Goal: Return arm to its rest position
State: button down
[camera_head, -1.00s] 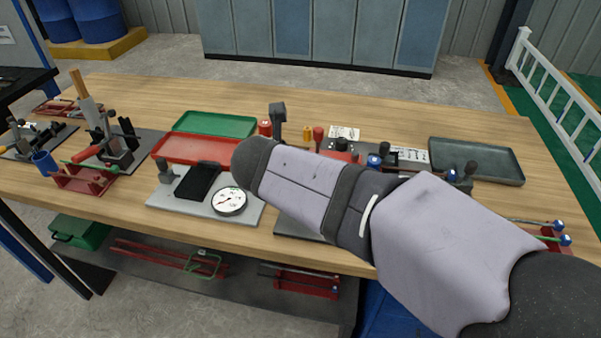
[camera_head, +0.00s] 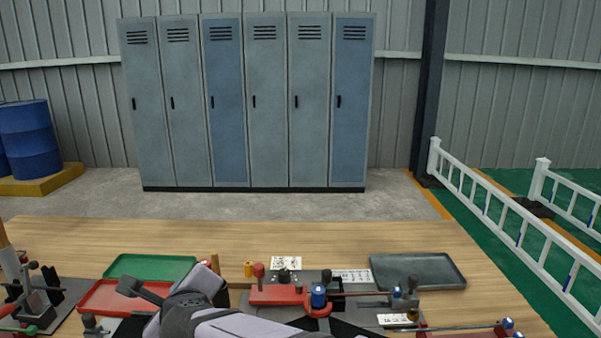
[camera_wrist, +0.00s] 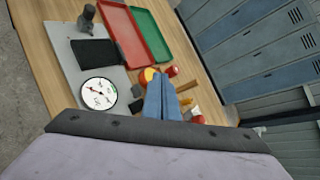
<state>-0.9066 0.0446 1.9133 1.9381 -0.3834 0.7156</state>
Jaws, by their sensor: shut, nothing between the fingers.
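My gripper (camera_wrist: 161,80) shows in the wrist view as two blue fingers close together, shut with nothing between them. Its fingers point over the wooden bench, beside small red and yellow objects (camera_wrist: 152,74) and in line with the trays. I cannot tell whether the tips are near those objects or above them. In the head view my pale grey arm (camera_head: 240,325) lies low at the bottom edge, over the bench's near part.
A red tray (camera_head: 112,297) and a green tray (camera_head: 150,267) lie left of my arm. A red fixture (camera_head: 280,296) with a blue knob stands to its right, with a dark tray (camera_head: 418,271) behind. A round dial gauge (camera_wrist: 98,94) sits on a grey plate. The bench's far strip is clear.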

jog(key=s+a+f+n+g+y, duration=0.55)
jog(key=s+n, duration=0.45)
jog(key=n, duration=0.6)
jog(key=s+d+f+n+g+h, duration=0.55)
jog(key=s+d+f+n, duration=0.4)
jog(key=f, duration=0.35)
jog(key=w+d+f+m+h, duration=0.1)
jog(key=d+f+m+h, duration=0.15)
jog(key=d, duration=1.45)
jog(key=d+f+m+h, duration=0.1)
jog(key=d+f+h, duration=0.3)
jog(key=d, duration=1.3)
notch_tip(320, 180, up, 14)
jog(key=p, duration=1.4)
jog(key=shift+a+n, duration=0.25)
jog(key=shift+n, duration=0.05)
jog(key=shift+y, duration=0.25)
